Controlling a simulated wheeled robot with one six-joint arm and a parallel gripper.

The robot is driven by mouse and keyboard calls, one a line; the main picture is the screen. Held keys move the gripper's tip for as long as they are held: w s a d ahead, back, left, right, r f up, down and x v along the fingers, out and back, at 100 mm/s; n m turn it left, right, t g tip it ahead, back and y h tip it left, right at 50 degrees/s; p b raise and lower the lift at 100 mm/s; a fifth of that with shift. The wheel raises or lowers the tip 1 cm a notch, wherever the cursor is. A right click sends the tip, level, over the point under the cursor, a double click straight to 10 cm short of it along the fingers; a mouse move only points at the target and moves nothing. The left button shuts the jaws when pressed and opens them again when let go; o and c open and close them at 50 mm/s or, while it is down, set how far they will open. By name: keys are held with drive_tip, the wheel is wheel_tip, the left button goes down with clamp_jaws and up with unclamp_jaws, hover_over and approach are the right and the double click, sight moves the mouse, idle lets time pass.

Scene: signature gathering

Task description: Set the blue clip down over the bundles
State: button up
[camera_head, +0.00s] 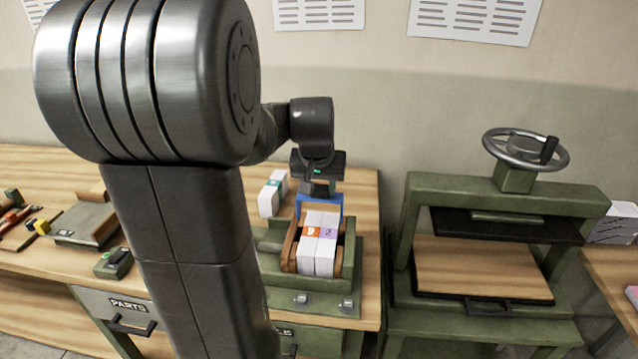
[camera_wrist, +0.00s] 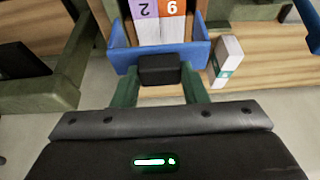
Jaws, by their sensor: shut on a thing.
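The blue clip (camera_head: 320,203) is at the far end of two white bundles with an orange label (camera_head: 311,232) and a purple label (camera_head: 328,233). The bundles stand side by side between brown wooden cheeks in a green fixture (camera_head: 318,297). My gripper (camera_head: 318,188) is shut on the clip's black grip block (camera_wrist: 160,69). In the wrist view the clip's blue walls (camera_wrist: 201,52) show around the near ends of the bundles (camera_wrist: 160,29). I cannot tell whether the clip touches them or hangs just above. The clip's underside is hidden.
A white bundle with a teal label (camera_head: 268,200) stands apart on the wooden bench, left of the clip. A green press with a handwheel (camera_head: 525,150) stands to the right. A tray (camera_head: 85,222) and small tools lie at the left. A blue object (camera_wrist: 309,22) is at the wrist view's edge.

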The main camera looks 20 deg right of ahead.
drive_tip(key=shift+f+b, duration=3.8)
drive_tip(key=shift+f, duration=1.45)
drive_tip(key=shift+f, duration=0.25)
drive_tip(key=o, duration=1.1)
drive_tip(key=shift+r, duration=0.1)
drive_tip(key=v, duration=1.3)
drive_tip(key=shift+s+r+b, duration=0.2)
drive_tip(key=shift+r+b, duration=0.15)
drive_tip(key=shift+f, duration=0.15)
